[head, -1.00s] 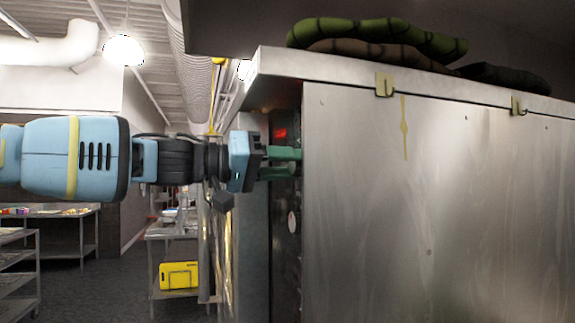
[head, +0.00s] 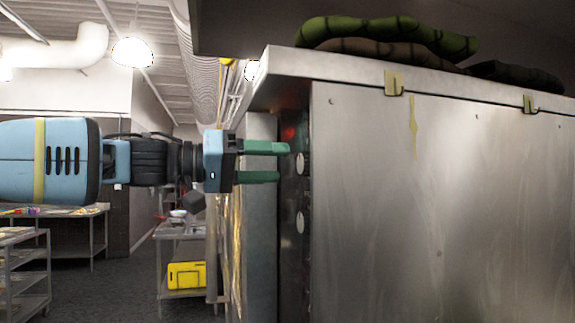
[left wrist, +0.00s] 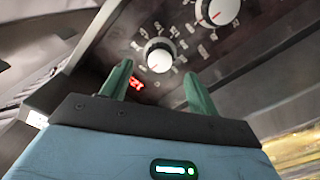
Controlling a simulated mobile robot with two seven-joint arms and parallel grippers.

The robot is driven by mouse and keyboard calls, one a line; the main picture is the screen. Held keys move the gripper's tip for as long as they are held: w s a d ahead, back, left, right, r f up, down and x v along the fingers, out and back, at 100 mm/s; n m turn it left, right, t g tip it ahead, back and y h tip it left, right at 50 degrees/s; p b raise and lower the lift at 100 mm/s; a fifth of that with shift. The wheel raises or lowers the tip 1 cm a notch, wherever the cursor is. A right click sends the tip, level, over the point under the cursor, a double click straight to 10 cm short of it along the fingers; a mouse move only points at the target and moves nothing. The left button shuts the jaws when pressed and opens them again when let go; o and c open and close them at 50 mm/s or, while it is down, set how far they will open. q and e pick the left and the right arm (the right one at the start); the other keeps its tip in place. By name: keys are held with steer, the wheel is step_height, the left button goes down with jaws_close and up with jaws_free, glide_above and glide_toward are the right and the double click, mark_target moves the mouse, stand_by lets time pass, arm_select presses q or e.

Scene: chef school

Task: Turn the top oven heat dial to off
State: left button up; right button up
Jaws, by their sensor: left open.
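The top oven dial (head: 303,163) is a white round knob on the dark control panel, just below a red display (head: 289,132). In the left wrist view the top dial (left wrist: 158,55) lies just beyond and between the fingertips, with printed marks around it and a small red pointer near its lower edge. A second white dial (head: 302,222) is below it; it also shows in the left wrist view (left wrist: 217,10). My left gripper (head: 283,162) has green fingers, open and empty, level with the top dial and apart from it. My right gripper is out of view.
The oven's large steel side (head: 430,210) fills the right. Green and brown rolls (head: 390,38) lie on its top. Metal shelves and a table with a yellow board (head: 186,275) stand behind at left. The floor there is open.

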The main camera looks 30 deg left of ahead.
arm_select(q)
steer(key=shift+v, duration=1.4)
